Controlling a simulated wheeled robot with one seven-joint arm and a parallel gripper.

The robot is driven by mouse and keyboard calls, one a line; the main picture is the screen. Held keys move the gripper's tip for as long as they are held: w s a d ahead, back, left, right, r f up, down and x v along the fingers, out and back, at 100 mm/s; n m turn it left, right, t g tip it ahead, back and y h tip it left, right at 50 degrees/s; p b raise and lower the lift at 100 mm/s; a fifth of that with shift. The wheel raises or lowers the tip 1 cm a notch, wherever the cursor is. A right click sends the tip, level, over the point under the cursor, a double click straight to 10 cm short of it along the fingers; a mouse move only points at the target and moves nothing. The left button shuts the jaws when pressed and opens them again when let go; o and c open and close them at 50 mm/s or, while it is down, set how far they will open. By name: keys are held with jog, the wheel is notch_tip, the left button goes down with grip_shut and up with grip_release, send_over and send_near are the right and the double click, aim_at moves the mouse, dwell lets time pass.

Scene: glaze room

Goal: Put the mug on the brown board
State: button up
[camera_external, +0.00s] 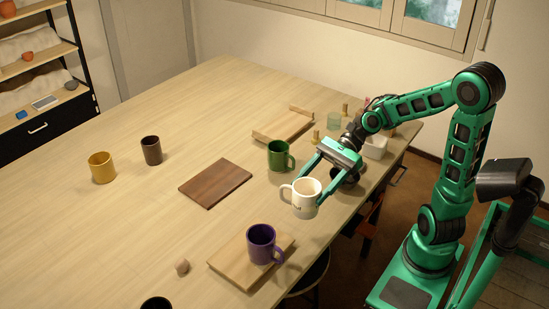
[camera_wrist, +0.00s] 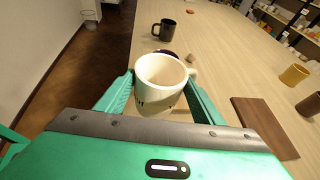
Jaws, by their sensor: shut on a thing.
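A white mug (camera_external: 305,199) with its handle to the left is held upright between the fingers of my gripper (camera_external: 322,174). The mug (camera_wrist: 160,82) also shows between the two green fingers of my gripper (camera_wrist: 160,98) in the wrist view. My gripper is shut on it. The mug appears raised near the table's right edge, though its exact height is hard to tell. The flat brown board (camera_external: 215,183) lies bare on the table, left of the mug in the external view. The board (camera_wrist: 264,127) is at the right in the wrist view.
A green mug (camera_external: 279,155) stands between the board and my arm. A purple mug (camera_external: 262,244) sits on a lighter wooden board (camera_external: 230,263) in front. A yellow mug (camera_external: 102,167) and a dark brown cup (camera_external: 151,150) stand left. A wooden tray (camera_external: 283,125) lies behind.

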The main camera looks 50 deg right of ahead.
jog(key=w+a+r+m+t+h, duration=0.15)
jog(key=w+a, duration=0.25)
jog(key=w, duration=1.1)
jog(key=w+a+m+t+y, duration=0.1)
jog(key=w+a+m+t, duration=0.2)
jog(key=w, duration=1.1)
jog(key=shift+n+h, duration=0.25)
jog(key=shift+n, duration=0.2)
jog(key=shift+w+d+f, duration=1.3)
jog(key=shift+w+f, duration=0.05)
jog(key=shift+f, duration=0.45)
jog(key=shift+w+d+f, duration=1.3)
jog(key=shift+f, duration=0.5)
jog(key=shift+w+d+f, duration=1.3)
jog(key=shift+w+f, duration=0.05)
jog(key=shift+f, duration=0.45)
jog(key=shift+f, duration=0.1)
jog(key=o, duration=1.2)
jog(key=shift+o, duration=0.2)
